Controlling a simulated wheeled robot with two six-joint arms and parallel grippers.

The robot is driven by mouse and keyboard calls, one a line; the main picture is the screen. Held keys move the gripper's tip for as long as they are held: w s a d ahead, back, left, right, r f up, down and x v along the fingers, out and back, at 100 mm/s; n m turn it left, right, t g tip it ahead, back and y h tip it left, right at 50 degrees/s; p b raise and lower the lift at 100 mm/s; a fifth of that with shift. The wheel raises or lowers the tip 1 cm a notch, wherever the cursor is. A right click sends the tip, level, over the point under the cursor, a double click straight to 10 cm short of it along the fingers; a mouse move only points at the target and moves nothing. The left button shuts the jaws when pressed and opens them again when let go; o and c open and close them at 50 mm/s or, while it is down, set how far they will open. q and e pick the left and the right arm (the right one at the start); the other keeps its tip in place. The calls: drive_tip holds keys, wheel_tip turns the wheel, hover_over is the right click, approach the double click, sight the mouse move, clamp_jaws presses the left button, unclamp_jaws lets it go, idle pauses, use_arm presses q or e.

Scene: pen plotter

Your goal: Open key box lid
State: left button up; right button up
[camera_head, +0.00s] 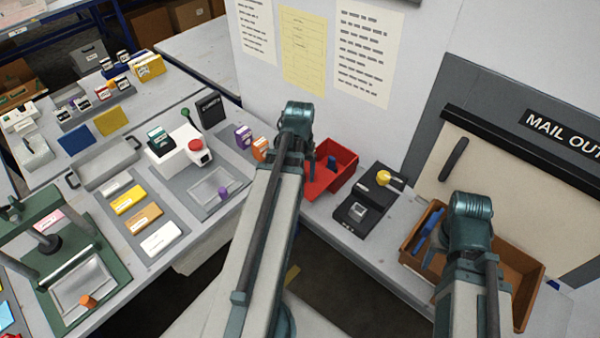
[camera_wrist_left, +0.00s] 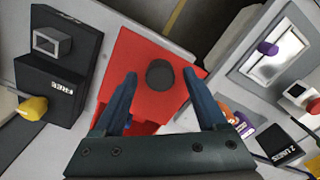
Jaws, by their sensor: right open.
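A red box (camera_head: 338,180) stands on the counter beside the wall in the head view. In the left wrist view its flat red lid (camera_wrist_left: 135,62) carries a dark round knob (camera_wrist_left: 160,74). A darker red area shows below the lid, partly hidden by my gripper. My left gripper (camera_wrist_left: 165,76) is open, with its blue fingers on either side of the knob; I cannot tell whether they touch it. In the head view my left arm hides part of the box. My right gripper (camera_head: 431,238) is open over the brown tray (camera_head: 518,262), away from the red box.
A black device (camera_head: 355,214) with a yellow knob (camera_head: 383,177) stands right of the red box. Purple and orange bottles (camera_head: 243,136) stand close on its left. A stamping station with a red button (camera_head: 196,145) is farther left. The mail-out panel (camera_head: 520,170) rises behind the brown tray.

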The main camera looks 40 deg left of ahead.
use_arm(q)
drive_tip(key=shift+r, duration=0.1)
wheel_tip(320, 180, up, 14)
drive_tip(key=p, duration=1.4)
drive_tip(key=shift+f, duration=0.2)
